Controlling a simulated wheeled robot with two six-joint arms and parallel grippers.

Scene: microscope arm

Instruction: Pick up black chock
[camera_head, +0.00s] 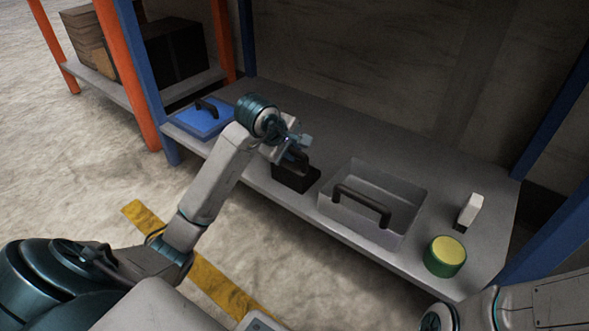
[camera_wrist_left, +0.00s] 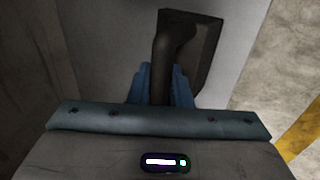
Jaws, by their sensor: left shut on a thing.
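The black chock (camera_head: 296,178) is a dark block with a handle, on or just above the grey shelf near its front edge in the head view. My left gripper (camera_head: 298,148) is at its top and shut on its handle. In the left wrist view the blue fingers (camera_wrist_left: 161,88) close on both sides of the dark handle, and the chock's body (camera_wrist_left: 205,50) shows beyond them. I cannot tell whether the chock touches the shelf. My right arm shows at the lower right of the head view, but its gripper is out of view.
A grey open tray with a black handle (camera_head: 362,203) stands right of the chock on the shelf (camera_head: 345,130). A blue case (camera_head: 203,120) lies to the left. A green and yellow round thing (camera_head: 446,256) and a white block (camera_head: 470,210) stand at the right. Blue posts flank the shelf.

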